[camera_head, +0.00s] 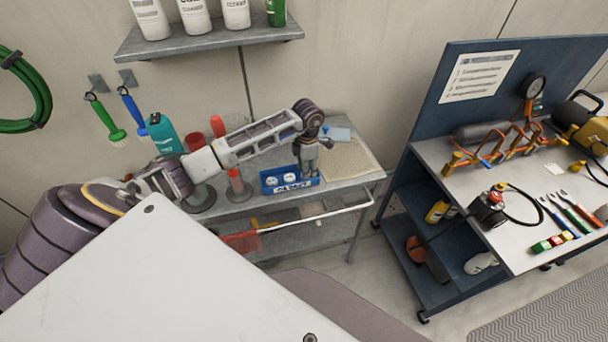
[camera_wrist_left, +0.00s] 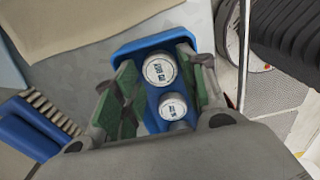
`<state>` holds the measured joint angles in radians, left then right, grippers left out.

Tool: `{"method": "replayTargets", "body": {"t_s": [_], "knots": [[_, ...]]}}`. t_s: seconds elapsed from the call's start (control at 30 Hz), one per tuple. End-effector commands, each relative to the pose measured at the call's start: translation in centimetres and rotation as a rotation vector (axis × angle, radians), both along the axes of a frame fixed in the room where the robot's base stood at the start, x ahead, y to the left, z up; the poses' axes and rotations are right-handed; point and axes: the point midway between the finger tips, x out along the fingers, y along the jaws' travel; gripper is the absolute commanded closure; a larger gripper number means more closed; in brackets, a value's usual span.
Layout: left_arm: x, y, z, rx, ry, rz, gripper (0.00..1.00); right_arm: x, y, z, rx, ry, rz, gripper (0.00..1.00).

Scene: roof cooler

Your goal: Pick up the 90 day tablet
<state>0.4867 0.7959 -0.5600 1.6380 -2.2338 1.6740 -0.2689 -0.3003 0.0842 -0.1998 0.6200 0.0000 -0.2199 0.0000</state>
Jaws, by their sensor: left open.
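A blue tray (camera_head: 306,184) stands on the grey cart, with two white round tablets (camera_head: 271,181) (camera_head: 289,178) showing at its left. In the left wrist view the blue tray (camera_wrist_left: 150,45) holds two white discs with dark printed labels, a larger one (camera_wrist_left: 160,70) and a smaller one (camera_wrist_left: 173,107). Their print is too small to read surely. My left gripper (camera_head: 308,172) is over the tray's right part. It also shows in the left wrist view (camera_wrist_left: 157,75), open, its green-padded fingers on either side of the discs. Whether they touch is unclear. My right gripper is out of view.
A beige mat (camera_head: 350,162) lies right of the tray, with a blue brush (camera_wrist_left: 45,125) close to the gripper. A teal bottle (camera_head: 163,134) and red-topped items (camera_head: 236,183) stand left. A wall shelf (camera_head: 208,42) holds bottles. A blue workbench (camera_head: 430,150) stands right.

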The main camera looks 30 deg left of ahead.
Motion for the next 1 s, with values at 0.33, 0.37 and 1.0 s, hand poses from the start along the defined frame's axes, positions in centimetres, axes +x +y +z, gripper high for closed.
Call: {"method": "replayTargets", "body": {"t_s": [0.33, 0.37, 1.0], "knots": [[-0.3, -1.0, -1.9, 0.0, 0.001, -0.004, 0.58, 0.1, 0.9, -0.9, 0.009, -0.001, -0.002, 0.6], [-0.3, -1.0, -1.9, 0.0, 0.001, -0.004, 0.58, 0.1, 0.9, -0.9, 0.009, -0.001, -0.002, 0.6], [-0.2, -1.0, -1.8, 0.0, 0.0, -0.004, 0.84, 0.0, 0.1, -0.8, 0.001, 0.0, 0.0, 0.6]]}}
